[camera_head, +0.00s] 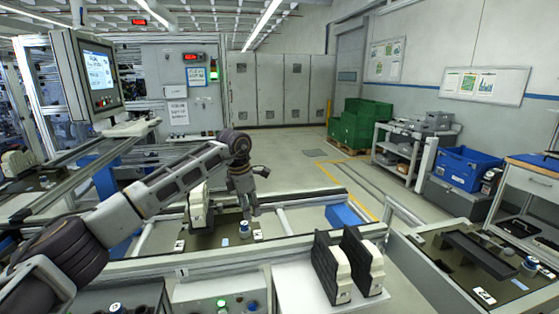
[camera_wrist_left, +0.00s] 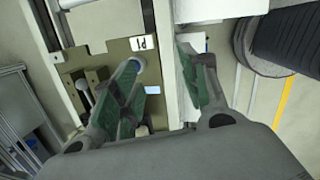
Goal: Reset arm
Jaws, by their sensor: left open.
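My left arm comes in from the left in the head view and bends down at a dark joint. My left gripper (camera_head: 246,207) hangs over a dark pallet (camera_head: 215,240) on the line. A pale upright part (camera_head: 199,207) stands on the pallet to the left of the gripper. A small blue-and-white cylinder (camera_head: 244,229) stands on the pallet below the gripper. My right gripper is not in view.
Two black holders with pale parts (camera_head: 331,268) (camera_head: 363,262) stand on a white surface in front. A dark pallet with a black tray (camera_head: 478,250) lies at the right. A monitor (camera_head: 92,75) stands at the upper left. The floor (camera_head: 300,170) behind the line is open.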

